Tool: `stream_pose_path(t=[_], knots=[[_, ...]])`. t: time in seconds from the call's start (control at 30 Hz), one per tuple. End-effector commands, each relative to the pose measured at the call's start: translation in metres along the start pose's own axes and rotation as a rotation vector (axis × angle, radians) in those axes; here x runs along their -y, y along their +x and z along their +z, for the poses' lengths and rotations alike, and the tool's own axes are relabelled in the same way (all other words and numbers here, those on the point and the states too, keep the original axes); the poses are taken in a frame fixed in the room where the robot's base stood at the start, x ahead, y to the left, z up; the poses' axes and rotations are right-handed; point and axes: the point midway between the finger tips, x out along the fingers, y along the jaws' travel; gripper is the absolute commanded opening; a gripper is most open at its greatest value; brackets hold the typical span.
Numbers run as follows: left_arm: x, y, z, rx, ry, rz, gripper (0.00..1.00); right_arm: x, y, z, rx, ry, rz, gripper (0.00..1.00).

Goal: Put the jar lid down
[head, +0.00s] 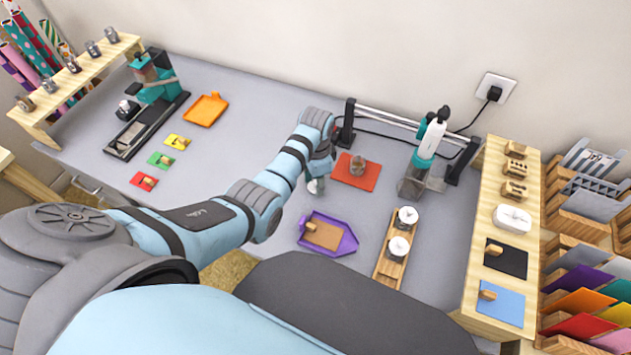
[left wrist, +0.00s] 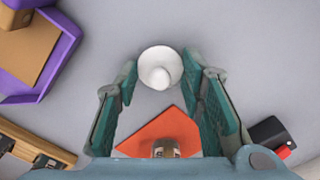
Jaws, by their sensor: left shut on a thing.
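The jar lid (left wrist: 160,67) is white and round with a raised knob in the middle. In the left wrist view it sits between the tips of my left gripper (left wrist: 159,72), which is shut on it. In the head view the lid (head: 314,187) shows as a small white patch at my left gripper (head: 320,183), low over the grey table or at its surface; I cannot tell which. My right gripper is not in view.
A purple tray (head: 345,248) with a brown pad lies in front of the gripper. A wooden holder (head: 378,273) with two white-topped jars is right of it. A teal-and-white press (head: 430,140) stands behind right.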

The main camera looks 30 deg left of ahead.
Motion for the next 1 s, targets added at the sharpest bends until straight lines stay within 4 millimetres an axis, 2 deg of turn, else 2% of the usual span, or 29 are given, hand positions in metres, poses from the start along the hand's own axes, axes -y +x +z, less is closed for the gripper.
stream_pose_path(t=[0.13,0.17,0.2,0.3,0.63,0.77,1.0], knots=[[0.0,0.002,0.0,0.0,0.0,0.0,0.27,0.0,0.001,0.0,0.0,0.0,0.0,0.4],[0.0,0.003,0.0,0.0,0.0,0.0,0.37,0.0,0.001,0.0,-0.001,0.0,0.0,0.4],[0.0,0.002,0.0,0.0,0.0,0.0,0.44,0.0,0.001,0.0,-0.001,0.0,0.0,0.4],[0.0,0.002,0.0,0.0,0.0,0.0,0.56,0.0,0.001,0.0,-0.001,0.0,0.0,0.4],[0.0,-0.003,0.0,0.0,0.0,0.0,0.56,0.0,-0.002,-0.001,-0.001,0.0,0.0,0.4],[0.001,-0.028,-0.001,-0.002,0.0,-0.002,0.56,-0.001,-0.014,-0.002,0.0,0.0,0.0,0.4],[0.001,-0.095,-0.001,-0.002,0.0,-0.003,0.56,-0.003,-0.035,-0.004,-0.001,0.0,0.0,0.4]])
